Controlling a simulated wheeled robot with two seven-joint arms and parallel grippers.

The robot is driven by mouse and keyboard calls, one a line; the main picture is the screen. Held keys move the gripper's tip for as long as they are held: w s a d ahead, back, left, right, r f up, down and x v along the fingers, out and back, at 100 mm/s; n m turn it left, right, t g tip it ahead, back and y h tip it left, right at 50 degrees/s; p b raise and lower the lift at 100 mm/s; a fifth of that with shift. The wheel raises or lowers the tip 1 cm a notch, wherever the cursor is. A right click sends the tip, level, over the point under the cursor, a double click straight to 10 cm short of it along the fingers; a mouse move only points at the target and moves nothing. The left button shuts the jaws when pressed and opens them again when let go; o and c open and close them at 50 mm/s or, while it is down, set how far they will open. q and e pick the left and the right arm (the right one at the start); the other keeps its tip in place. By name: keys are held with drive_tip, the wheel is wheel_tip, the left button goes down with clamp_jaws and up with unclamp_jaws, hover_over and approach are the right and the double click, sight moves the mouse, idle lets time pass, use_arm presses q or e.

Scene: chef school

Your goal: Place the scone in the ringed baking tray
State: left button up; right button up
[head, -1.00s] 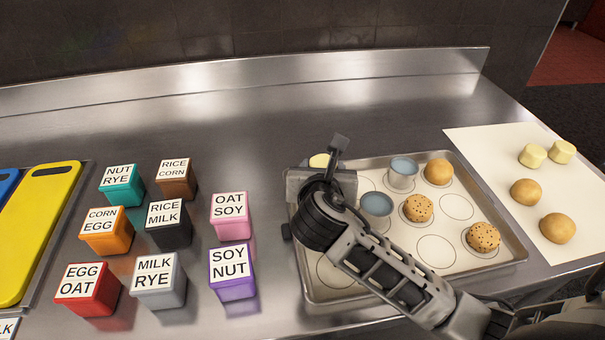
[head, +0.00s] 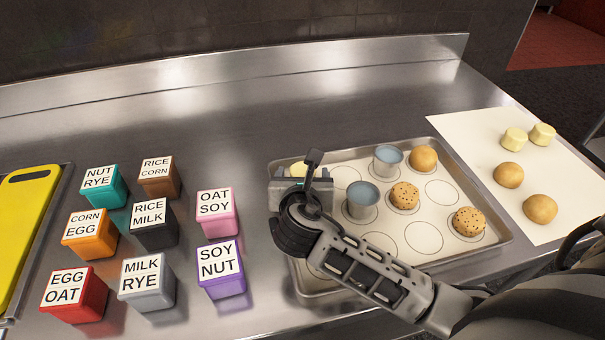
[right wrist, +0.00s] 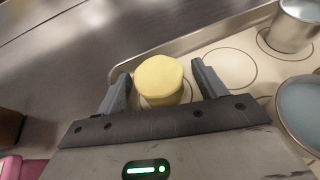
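The scone (right wrist: 159,80) is a pale yellow, thick round piece. In the right wrist view it stands between the fingers of my right gripper (right wrist: 163,86), with a gap showing on each side, so the gripper is open around it. The scone also shows in the head view (head: 298,169), partly hidden behind the gripper (head: 300,180). It is at the far left corner of the ringed baking tray (head: 497,205), just inside the rim, over a ring that it largely covers. My left gripper is not in view.
The tray also holds two blue-grey cups (head: 388,160) (head: 361,200), a plain bun (head: 423,158) and two speckled buns (head: 404,196) (head: 468,221). A white sheet (head: 470,135) at right carries two pale scones and two buns. Several labelled boxes (head: 155,222) stand left.

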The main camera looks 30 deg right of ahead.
drive_tip(key=shift+r, duration=0.2)
drive_tip(key=v, duration=1.2)
drive_tip(key=shift+d, duration=0.1)
